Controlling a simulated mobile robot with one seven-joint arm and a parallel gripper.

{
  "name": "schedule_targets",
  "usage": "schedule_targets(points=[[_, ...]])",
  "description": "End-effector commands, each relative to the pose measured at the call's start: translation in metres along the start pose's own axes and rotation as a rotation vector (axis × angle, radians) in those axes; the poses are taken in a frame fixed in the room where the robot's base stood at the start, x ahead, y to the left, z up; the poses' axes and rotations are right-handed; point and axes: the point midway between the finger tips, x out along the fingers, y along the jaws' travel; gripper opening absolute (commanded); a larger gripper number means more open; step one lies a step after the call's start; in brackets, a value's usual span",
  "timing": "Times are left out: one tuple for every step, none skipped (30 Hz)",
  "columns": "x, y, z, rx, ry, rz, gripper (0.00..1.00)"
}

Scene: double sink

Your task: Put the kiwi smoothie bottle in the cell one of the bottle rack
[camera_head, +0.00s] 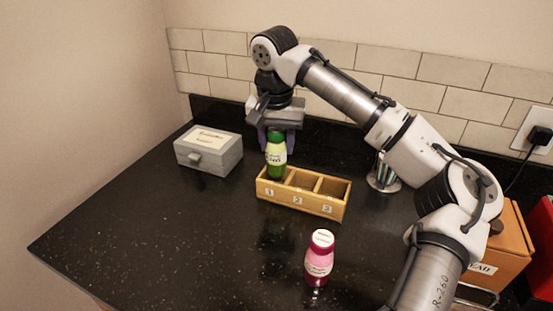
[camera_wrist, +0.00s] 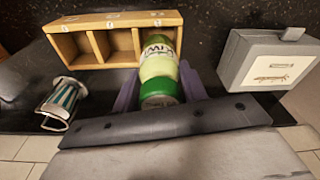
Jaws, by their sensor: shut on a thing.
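The kiwi smoothie bottle (camera_head: 275,157) is green with a green cap and a pale label, and looks upright. My gripper (camera_head: 277,141) is shut on its upper part, with a purple finger on either side. The wooden bottle rack (camera_head: 306,205) has three cells in a row, labelled 1, 2 and 3 from left to right in the head view. The bottle's lower end is at cell one, the left cell; I cannot tell whether it touches the cell floor. In the wrist view, the bottle (camera_wrist: 158,60) is at the rack's (camera_wrist: 95,22) right-end cell. The other two cells look empty.
A pink bottle (camera_head: 319,260) stands on the counter in front of the rack. A grey box (camera_head: 209,152) is left of the rack. A striped metal holder (camera_head: 383,174) stands behind it to the right. An orange bread box (camera_head: 507,245) is far right. The left front counter is clear.

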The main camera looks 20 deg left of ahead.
Motion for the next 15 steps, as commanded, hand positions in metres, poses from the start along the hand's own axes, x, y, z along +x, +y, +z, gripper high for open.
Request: schedule_targets(points=[[0.004, 0.0, 0.0, 0.001, 0.0, 0.0, 0.15], [0.005, 0.0, 0.0, 0.001, 0.001, -0.001, 0.15], [0.007, 0.0, 0.001, 0.0, 0.001, -0.001, 0.15], [0.009, 0.0, 0.001, 0.0, 0.001, -0.001, 0.15], [0.011, 0.0, 0.001, 0.0, 0.0, 0.0, 0.15], [0.015, 0.0, 0.002, -0.001, -0.001, 0.0, 0.15], [0.018, 0.0, 0.002, -0.001, -0.001, 0.0, 0.15], [0.022, 0.0, 0.003, -0.001, -0.002, -0.001, 0.15], [0.028, 0.0, 0.004, 0.0, -0.002, 0.0, 0.15], [0.033, 0.0, 0.004, 0.0, -0.002, 0.0, 0.15], [0.037, 0.0, 0.005, -0.001, -0.001, 0.0, 0.15], [0.043, 0.0, 0.005, -0.001, -0.001, 0.001, 0.15], [0.046, 0.0, 0.006, -0.001, 0.0, 0.0, 0.15], [0.049, 0.0, 0.006, -0.001, 0.0, -0.001, 0.15], [0.05, 0.0, 0.006, -0.001, 0.001, -0.001, 0.15]])
